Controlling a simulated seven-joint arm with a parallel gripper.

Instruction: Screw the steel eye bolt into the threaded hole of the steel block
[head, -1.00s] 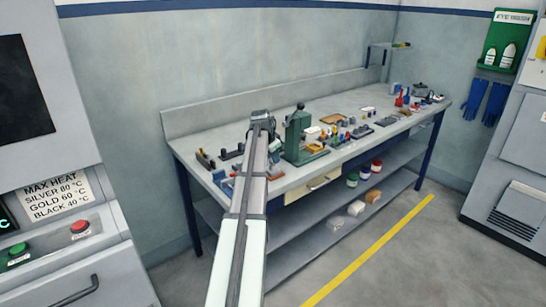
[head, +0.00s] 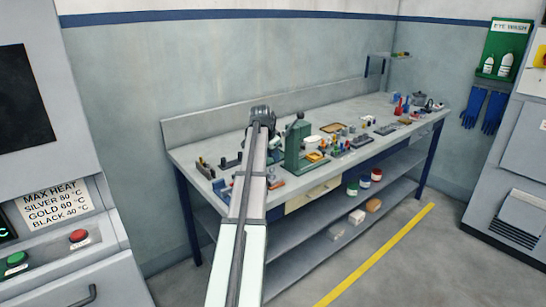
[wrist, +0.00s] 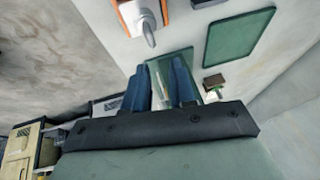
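My gripper (wrist: 162,87) shows in the wrist view as two blue fingers in front of a dark palm bar. The fingers stand apart, with a pale green surface visible between them and nothing clearly held. In the head view my gripper (head: 262,112) is a small dark shape at the far end of my arm, over the left part of the bench. I cannot make out the steel eye bolt or the steel block with certainty. A grey rounded piece (wrist: 149,32) on an orange-edged item shows at the top of the wrist view; I cannot tell what it is.
The grey workbench (head: 190,153) carries several small tools and parts. A green press (head: 293,145) stands just right of my gripper. In the wrist view a green mat (wrist: 238,37) and a small brown block (wrist: 213,81) lie on a pale surface.

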